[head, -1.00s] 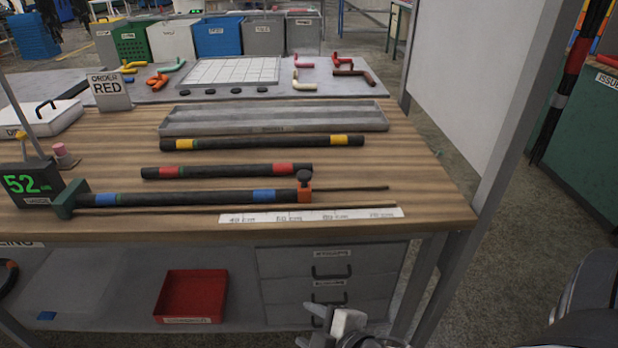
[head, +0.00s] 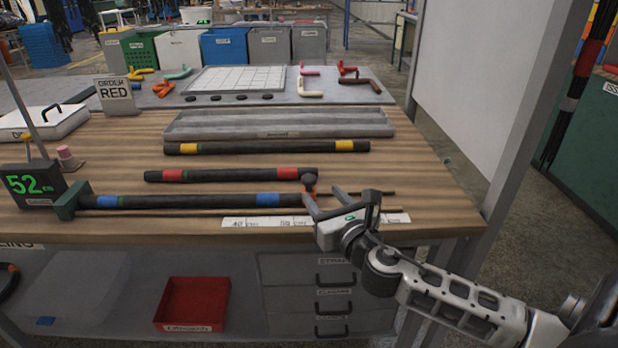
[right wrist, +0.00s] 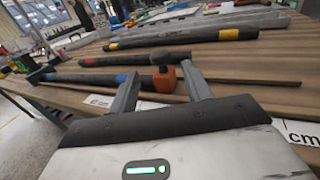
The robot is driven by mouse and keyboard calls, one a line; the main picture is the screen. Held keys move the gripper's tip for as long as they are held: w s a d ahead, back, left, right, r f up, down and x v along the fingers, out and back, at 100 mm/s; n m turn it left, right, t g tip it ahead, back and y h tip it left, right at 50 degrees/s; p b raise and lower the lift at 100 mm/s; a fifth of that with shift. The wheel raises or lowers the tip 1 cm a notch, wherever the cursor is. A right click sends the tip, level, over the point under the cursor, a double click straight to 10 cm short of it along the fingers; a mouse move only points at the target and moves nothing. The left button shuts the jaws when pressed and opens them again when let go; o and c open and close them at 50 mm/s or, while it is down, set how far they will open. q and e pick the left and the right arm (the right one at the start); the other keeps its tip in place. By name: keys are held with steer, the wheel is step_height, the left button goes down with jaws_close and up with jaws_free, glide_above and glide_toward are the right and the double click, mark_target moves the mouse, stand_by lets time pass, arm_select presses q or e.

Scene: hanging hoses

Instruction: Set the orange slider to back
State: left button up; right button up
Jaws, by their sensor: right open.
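The orange slider (head: 309,184) with a dark knob sits at the right end of the blue-banded black hose (head: 190,201), on a thin rail at the front of the bench. It also shows in the right wrist view (right wrist: 165,79), seen between my fingers. My right gripper (head: 338,194) is open, just right of the slider, with its fingers pointing at it; in the right wrist view no contact shows. The green end block (head: 70,200) is at the hose's left end. The display (head: 32,184) reads 52. My left gripper is not in view.
A white ruler strip (head: 270,222) lies along the bench front under the rail. A red-banded hose (head: 230,175) and a yellow-banded hose (head: 265,147) lie behind, then a grey tray (head: 280,122). A red bin (head: 191,303) stands on the lower shelf.

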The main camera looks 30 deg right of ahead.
mark_target(313, 182)
steer(key=w, duration=0.5)
steer(key=w+d, duration=0.1)
steer(key=w, duration=0.2)
steer(key=shift+d, duration=0.1)
steer(key=shift+s, duration=0.1)
jaws_close()
